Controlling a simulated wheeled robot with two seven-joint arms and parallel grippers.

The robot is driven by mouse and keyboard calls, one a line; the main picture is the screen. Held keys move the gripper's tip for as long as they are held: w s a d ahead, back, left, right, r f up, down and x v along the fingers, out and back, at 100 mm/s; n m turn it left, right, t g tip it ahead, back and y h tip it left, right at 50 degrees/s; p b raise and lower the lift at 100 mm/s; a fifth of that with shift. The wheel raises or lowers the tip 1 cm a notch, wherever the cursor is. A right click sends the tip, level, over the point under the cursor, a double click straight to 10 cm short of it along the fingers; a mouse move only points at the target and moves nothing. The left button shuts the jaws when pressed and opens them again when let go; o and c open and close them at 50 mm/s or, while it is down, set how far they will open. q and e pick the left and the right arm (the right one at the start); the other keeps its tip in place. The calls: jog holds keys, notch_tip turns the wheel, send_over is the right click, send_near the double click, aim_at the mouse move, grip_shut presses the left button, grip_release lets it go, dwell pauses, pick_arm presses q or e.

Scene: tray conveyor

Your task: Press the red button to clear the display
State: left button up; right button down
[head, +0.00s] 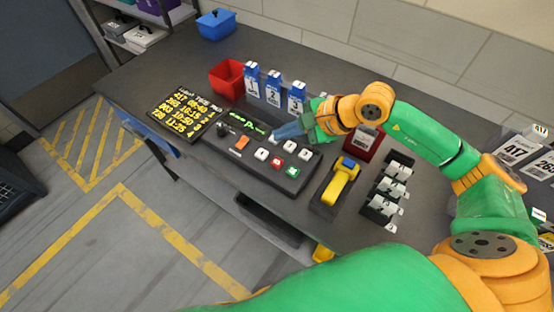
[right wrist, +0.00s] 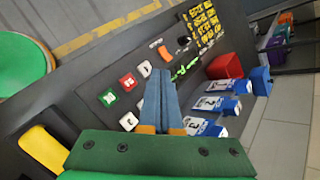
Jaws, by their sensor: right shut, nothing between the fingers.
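The red button (head: 277,162) sits in the front row of a dark control panel (head: 255,177), between a white button (head: 261,154) and a green button (head: 292,172). The red button also shows in the right wrist view (right wrist: 127,80). A small display (head: 247,124) with green characters is at the panel's back left. My right gripper (head: 275,137) is shut and empty, its blue fingers over the panel's back edge, behind the red button. In the right wrist view the fingertips (right wrist: 160,72) appear beside the white button. My left gripper is not in view.
An orange switch (head: 242,142) and a black knob (head: 222,130) are left of the buttons. A board with yellow text (head: 187,112) lies further left. Numbered blue holders (head: 272,88) and a red bin (head: 228,78) stand behind. A yellow scanner-like tool (head: 338,185) is to the right.

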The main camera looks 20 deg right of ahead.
aim_at(282, 162)
jog(key=f+b, duration=0.2)
jog(key=f, duration=0.1)
jog(key=f+b, duration=0.2)
jog(key=f, duration=0.1)
jog(key=f+b, duration=0.2)
jog(key=shift+w+f, duration=0.35)
jog(key=shift+f, duration=0.05)
jog(key=shift+w+f+b, duration=0.1)
jog(key=shift+f+b, duration=0.15)
jog(key=shift+b, duration=0.2)
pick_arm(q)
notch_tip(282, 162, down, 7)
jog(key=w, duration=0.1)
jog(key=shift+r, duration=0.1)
pick_arm(e)
jog(key=shift+r, duration=0.15)
dwell(0.4)
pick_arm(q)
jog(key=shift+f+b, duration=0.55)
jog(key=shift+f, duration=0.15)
pick_arm(e)
jog(key=shift+f, duration=0.45)
